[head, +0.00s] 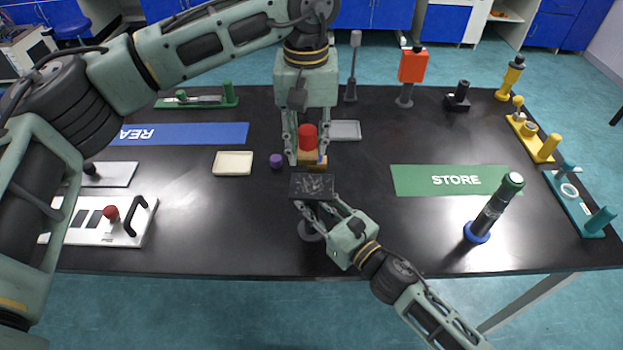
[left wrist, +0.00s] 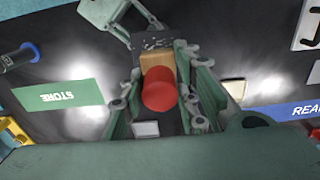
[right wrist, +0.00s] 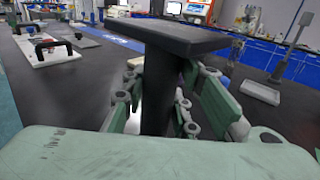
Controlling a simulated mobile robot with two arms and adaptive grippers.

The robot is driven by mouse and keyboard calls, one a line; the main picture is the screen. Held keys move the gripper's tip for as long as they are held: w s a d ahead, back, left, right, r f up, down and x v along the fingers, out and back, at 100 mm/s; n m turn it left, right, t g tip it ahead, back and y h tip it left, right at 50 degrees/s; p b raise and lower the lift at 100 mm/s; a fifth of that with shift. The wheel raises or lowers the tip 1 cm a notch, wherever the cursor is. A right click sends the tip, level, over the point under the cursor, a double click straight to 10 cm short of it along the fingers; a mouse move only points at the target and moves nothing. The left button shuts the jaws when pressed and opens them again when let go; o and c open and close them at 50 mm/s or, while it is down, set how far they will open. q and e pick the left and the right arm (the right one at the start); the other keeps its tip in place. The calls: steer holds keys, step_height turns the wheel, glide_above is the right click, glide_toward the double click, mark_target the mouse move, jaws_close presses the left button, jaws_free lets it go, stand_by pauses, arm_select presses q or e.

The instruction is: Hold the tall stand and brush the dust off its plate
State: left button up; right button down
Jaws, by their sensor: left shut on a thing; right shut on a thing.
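The tall stand has a flat black plate (head: 312,187) with pale dust specks on top, a dark post (right wrist: 157,95) and a round base (head: 309,231). My right gripper (head: 318,208) is shut on the post below the plate; the stand looks upright. My left gripper (head: 307,157) points down and is shut on a brush with a red handle (head: 307,136) and a wooden block (left wrist: 158,62). The brush is at the plate's far edge in the head view. In the left wrist view the block overlaps the dusty plate (left wrist: 153,42); I cannot tell whether its bristles touch.
A purple piece (head: 276,161) and a cream tray (head: 233,163) lie left of the brush. A grey tray (head: 345,131) is behind it. The green STORE mat (head: 450,180) and a dark cylinder on a blue base (head: 493,208) are to the right.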

mark_target(294, 185)
arm_select(q)
steer(key=shift+a+f, duration=1.45)
steer(key=shift+f, duration=2.35)
steer(key=shift+d+f, duration=0.4)
steer(key=shift+f, duration=0.1)
steer(key=shift+c, duration=0.4)
steer(key=shift+d+f, duration=0.1)
steer(key=shift+d, duration=0.25)
steer(key=shift+s+d, duration=0.2)
steer(key=shift+d, duration=2.55)
steer(key=shift+w+a, duration=0.15)
steer(key=shift+a, duration=1.6)
steer(key=shift+w+a, duration=0.1)
steer(key=shift+a, duration=1.65)
steer(key=shift+a+r, duration=0.1)
steer(key=shift+r, duration=0.85)
step_height(294, 185, up, 6)
steer(key=shift+r, duration=0.1)
